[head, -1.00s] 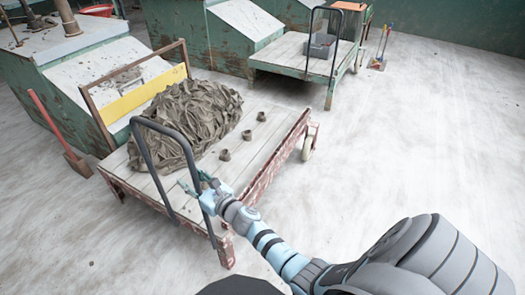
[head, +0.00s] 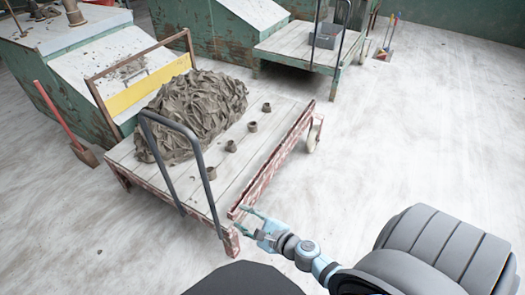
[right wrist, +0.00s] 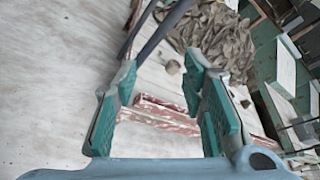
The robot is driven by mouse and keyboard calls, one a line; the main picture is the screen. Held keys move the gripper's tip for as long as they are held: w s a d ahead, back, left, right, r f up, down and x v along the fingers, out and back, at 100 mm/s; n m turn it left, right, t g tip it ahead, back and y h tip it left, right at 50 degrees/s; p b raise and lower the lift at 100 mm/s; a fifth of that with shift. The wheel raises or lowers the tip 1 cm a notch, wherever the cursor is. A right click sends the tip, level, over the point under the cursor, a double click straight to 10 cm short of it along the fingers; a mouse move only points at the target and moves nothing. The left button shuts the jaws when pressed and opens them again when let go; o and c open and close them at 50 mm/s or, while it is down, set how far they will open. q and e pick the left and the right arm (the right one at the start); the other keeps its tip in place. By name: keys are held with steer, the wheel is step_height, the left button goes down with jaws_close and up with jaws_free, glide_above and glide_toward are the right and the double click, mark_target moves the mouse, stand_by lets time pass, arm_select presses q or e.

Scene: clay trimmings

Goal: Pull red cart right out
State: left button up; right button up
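The red cart (head: 268,176) has a worn red frame, a pale plank deck and a black tube handle (head: 172,122) at its near end. It carries a heap of grey-brown clay (head: 200,108) and a row of small brown pieces (head: 231,146). My right gripper (head: 241,220) is at the cart's near right corner, to the right of the handle's foot. In the right wrist view its fingers (right wrist: 163,68) are spread with nothing held; the red frame (right wrist: 165,113) shows beyond them. I cannot tell whether they touch the cart. My left gripper is out of view.
A green cart (head: 305,50) with a grey bin (head: 326,37) stands behind. Green machines line the back left. A red-handled shovel (head: 62,122) stands left of the red cart. The pale floor (head: 420,110) to the right is clear.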

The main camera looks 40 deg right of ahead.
steer(key=s+f+n+g+p, duration=0.2)
steer(key=s+f+n+g, duration=0.2)
steer(key=s+f+n, duration=0.3)
step_height(320, 180, down, 2)
steer(key=shift+d+f+n+h+p, duration=0.1)
steer(key=shift+d+n+h+p, duration=0.2)
steer(key=shift+n+h+p, duration=0.1)
